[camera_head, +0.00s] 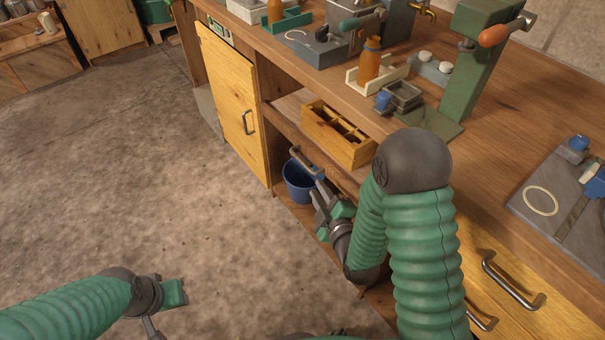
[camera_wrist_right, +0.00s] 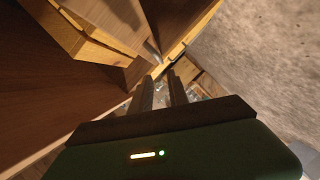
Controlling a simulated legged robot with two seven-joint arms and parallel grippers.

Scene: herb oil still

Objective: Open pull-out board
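The pull-out board (camera_head: 287,127) is a flat wooden shelf under the counter, with a grey bar handle (camera_head: 301,160) on its front edge. My right gripper (camera_head: 317,187) is just in front of and below this handle, its fingers pointing toward it. In the right wrist view the two dark fingers (camera_wrist_right: 162,88) stand apart with a narrow gap and nothing visible between them. A grey bar that looks like the handle (camera_wrist_right: 152,53) lies just beyond the tips. My left gripper (camera_head: 165,297) is low at the left over the floor; its fingers are not clear.
A yellow divided box (camera_head: 338,136) stands on the board. A blue bucket (camera_head: 297,182) is below, behind my right gripper. A closed cupboard door (camera_head: 231,105) is to the left, drawers with a handle (camera_head: 512,283) to the right. The floor in front is clear.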

